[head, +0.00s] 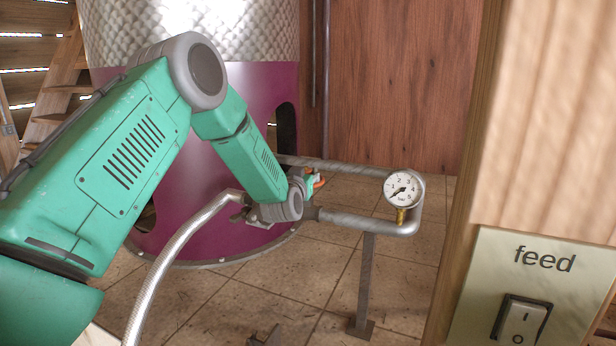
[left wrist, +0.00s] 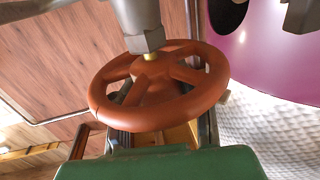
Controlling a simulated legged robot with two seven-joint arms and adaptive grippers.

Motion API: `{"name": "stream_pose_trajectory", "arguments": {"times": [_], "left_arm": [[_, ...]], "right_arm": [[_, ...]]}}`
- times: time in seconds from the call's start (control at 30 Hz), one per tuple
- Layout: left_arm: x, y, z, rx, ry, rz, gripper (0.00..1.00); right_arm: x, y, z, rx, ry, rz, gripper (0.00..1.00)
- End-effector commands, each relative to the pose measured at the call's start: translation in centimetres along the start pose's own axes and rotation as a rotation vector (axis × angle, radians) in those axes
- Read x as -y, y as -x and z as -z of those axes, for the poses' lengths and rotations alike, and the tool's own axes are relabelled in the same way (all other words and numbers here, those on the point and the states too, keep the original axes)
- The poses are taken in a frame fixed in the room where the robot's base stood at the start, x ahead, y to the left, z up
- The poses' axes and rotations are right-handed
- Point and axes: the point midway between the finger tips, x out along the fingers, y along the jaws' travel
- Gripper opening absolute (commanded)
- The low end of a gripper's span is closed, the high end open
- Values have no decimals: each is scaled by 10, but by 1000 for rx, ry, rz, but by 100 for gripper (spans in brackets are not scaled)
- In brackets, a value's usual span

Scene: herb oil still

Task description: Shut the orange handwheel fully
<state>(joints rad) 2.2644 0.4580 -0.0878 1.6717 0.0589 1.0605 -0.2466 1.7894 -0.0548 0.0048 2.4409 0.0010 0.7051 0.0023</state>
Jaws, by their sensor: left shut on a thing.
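The orange handwheel (left wrist: 160,98) fills the middle of the left wrist view, with its spokes and hub facing me and a grey metal valve stem (left wrist: 147,38) above it. In the head view only small orange bits of the handwheel (head: 319,183) show past my wrist, by the grey pipe. My left gripper (head: 309,184) is at the handwheel. In the left wrist view its fingers lie at both sides of the wheel, partly hidden behind the rim, and it is shut on the wheel. My right gripper is not seen.
A pressure gauge (head: 402,189) stands on the grey pipe (head: 352,220), right of the wheel. A braided hose (head: 170,262) runs down at the left. A magenta and steel tank (head: 190,190) stands behind. A "feed" switch panel (head: 555,285) is on the near right post.

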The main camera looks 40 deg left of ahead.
Motion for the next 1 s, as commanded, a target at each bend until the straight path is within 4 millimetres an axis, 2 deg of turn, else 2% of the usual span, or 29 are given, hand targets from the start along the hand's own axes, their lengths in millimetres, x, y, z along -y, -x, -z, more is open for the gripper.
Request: {"name": "stream_pose_trajectory", "arguments": {"times": [0.03,0.8,0.83,0.9,1.0], "left_arm": [[-2,0,4,-9,1,-3,0],[0,0,6,-14,3,-1,0],[0,0,7,-14,3,-1,28],[0,0,6,-13,3,-1,51],[0,-2,4,-8,2,-2,51]], "right_arm": [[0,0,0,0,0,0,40],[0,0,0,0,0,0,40],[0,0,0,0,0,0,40],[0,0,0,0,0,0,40],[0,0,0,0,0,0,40]]}}
